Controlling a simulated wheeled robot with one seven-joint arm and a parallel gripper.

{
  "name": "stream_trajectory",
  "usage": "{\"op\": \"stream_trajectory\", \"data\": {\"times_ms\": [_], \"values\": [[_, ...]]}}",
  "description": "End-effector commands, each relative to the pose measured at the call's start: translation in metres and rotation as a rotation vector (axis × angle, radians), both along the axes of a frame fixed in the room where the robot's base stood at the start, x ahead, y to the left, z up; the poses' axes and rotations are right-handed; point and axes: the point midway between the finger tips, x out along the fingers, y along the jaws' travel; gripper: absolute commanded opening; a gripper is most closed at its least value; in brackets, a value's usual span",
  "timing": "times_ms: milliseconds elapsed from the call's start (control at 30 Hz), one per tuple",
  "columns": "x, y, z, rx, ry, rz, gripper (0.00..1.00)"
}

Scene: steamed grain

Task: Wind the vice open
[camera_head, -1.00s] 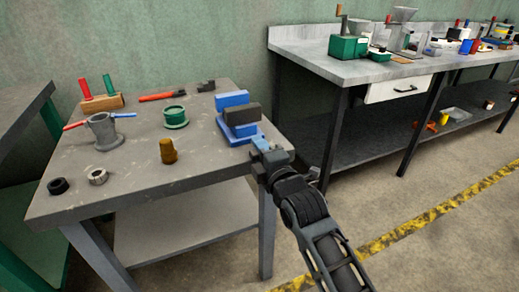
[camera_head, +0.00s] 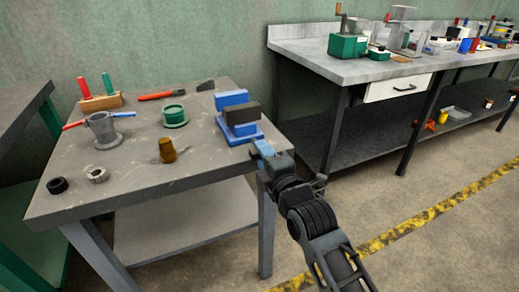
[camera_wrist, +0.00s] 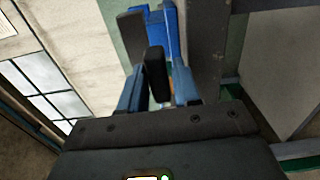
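My gripper (camera_head: 262,150) is at the vice's near side, just off the bench edge. In the wrist view, my gripper's two blue fingers (camera_wrist: 158,85) stand apart on either side of a black bar (camera_wrist: 157,72), which looks like the vice handle. Narrow gaps seem to show beside the bar; contact is unclear. Blue vice parts (camera_wrist: 165,22) show beyond. The handle is hidden in the head view.
The near bench (camera_head: 130,180) also holds a brown cup (camera_head: 167,151), a green cup (camera_head: 174,115), a grey pot (camera_head: 104,130), dark and pale rings, and a red-handled tool (camera_head: 161,96). A second bench (camera_head: 310,55) stands behind right. Floor at right is open.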

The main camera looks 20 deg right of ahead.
Motion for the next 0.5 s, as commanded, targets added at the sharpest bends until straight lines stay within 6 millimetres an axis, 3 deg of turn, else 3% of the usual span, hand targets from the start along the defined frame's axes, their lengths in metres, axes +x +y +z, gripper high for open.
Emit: {"op": "stream_trajectory", "data": {"times_ms": [233, 500], "values": [[-0.038, 0.0, -0.001, 0.002, 0.002, 0.0, 0.32], [-0.05, 0.0, -0.001, 0.0, 0.001, 0.0, 0.32]]}}
